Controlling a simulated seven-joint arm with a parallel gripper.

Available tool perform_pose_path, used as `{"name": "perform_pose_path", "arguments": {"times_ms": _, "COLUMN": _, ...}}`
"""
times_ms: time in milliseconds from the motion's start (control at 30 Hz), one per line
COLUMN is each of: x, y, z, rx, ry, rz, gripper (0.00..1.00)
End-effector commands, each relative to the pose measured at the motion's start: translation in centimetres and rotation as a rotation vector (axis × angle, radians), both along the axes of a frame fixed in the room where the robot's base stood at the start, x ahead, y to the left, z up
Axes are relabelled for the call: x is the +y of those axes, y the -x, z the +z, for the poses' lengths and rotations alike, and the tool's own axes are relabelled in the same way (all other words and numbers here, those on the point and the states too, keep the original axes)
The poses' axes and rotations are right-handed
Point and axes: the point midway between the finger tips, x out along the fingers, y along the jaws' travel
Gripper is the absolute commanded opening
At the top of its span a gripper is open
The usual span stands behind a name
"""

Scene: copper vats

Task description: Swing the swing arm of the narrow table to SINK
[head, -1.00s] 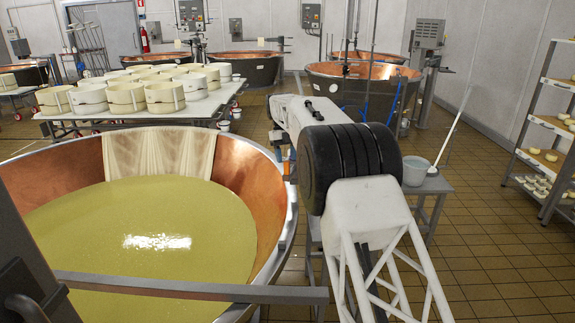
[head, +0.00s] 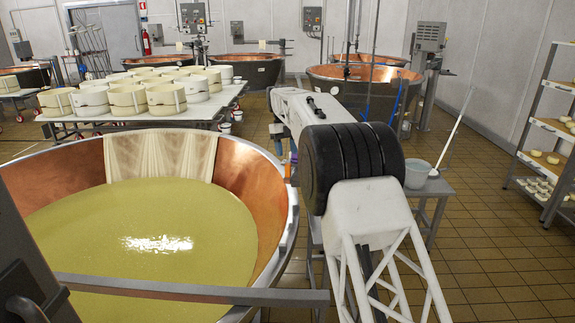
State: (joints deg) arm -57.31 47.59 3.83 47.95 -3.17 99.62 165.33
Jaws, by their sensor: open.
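A narrow grey table (head: 436,187) stands right of my arm, and my arm covers much of it. A grey bucket (head: 417,175) is on its visible end. I cannot make out the table's swing arm or any SINK mark; they may be hidden behind my arm. My arm crosses the middle of the picture, from the white lattice link in front over the black joint to a white link reaching away.
A large copper vat (head: 262,190) of yellow liquid fills the left front, with a grey bar (head: 190,290) across its near side. A table of cheese moulds (head: 205,110) stands behind it. More vats (head: 365,72) are at the back. A shelf rack (head: 545,125) stands right. The right floor is clear.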

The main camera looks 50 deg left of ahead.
Motion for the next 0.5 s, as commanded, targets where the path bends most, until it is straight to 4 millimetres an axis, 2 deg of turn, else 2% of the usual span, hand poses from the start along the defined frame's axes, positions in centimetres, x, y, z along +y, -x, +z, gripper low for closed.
{"name": "perform_pose_path", "arguments": {"times_ms": 500, "x": -1.7, "y": 0.9, "z": 0.2, "rx": -0.037, "ry": -0.309, "rz": 0.468, "gripper": 0.48}}
